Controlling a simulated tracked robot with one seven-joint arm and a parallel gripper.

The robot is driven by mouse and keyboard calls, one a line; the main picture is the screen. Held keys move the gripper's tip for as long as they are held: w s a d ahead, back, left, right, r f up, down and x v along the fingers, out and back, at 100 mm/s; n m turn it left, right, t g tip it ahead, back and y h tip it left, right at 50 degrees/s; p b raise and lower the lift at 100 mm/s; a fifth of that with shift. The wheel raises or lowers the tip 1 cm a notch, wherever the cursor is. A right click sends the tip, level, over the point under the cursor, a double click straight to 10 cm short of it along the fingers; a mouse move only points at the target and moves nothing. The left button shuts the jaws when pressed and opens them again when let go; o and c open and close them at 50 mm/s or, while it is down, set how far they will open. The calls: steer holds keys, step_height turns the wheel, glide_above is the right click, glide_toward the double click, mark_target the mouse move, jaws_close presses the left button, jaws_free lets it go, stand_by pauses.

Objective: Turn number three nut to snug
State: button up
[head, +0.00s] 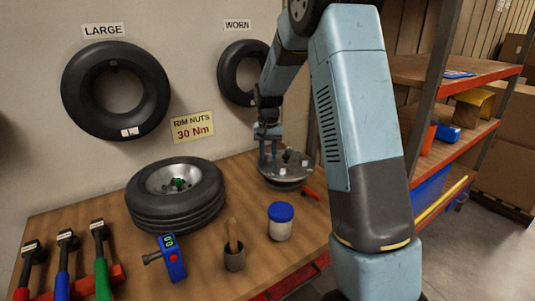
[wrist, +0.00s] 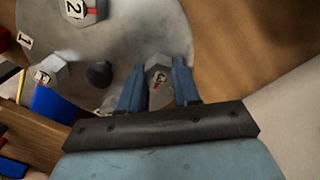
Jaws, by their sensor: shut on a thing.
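The number three nut (wrist: 158,84) is a grey hex nut with a "3" and a red mark on top, in the wrist view. My gripper (wrist: 160,88) is shut on it, one blue finger on each side. The nut sits on a round grey metal plate (wrist: 150,30). Nut two (wrist: 78,10) with a red line and another nut (wrist: 48,72) sit on the same plate, beside a dark stud (wrist: 98,74). In the head view my gripper (head: 268,150) reaches down to the plate (head: 286,172) at the back of the bench; nut three is hard to make out there.
A tyre on a rim (head: 178,195) lies left of the plate. In front stand a blue-lidded jar (head: 281,221), a brush pot (head: 234,257) and a blue gauge (head: 172,257). Coloured-handled tools (head: 66,265) lie at left. A red-handled tool (head: 311,193) lies by the plate. Shelves (head: 440,85) stand right.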

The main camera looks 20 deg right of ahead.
mark_target(268, 154)
steer(key=m, duration=0.5)
steer(key=shift+m, duration=0.3)
stand_by(0.4)
steer(key=o, duration=1.1)
steer(key=shift+c, duration=0.2)
steer(key=shift+r, duration=0.1)
step_height(268, 154, up, 14)
steer(key=shift+f, duration=0.25)
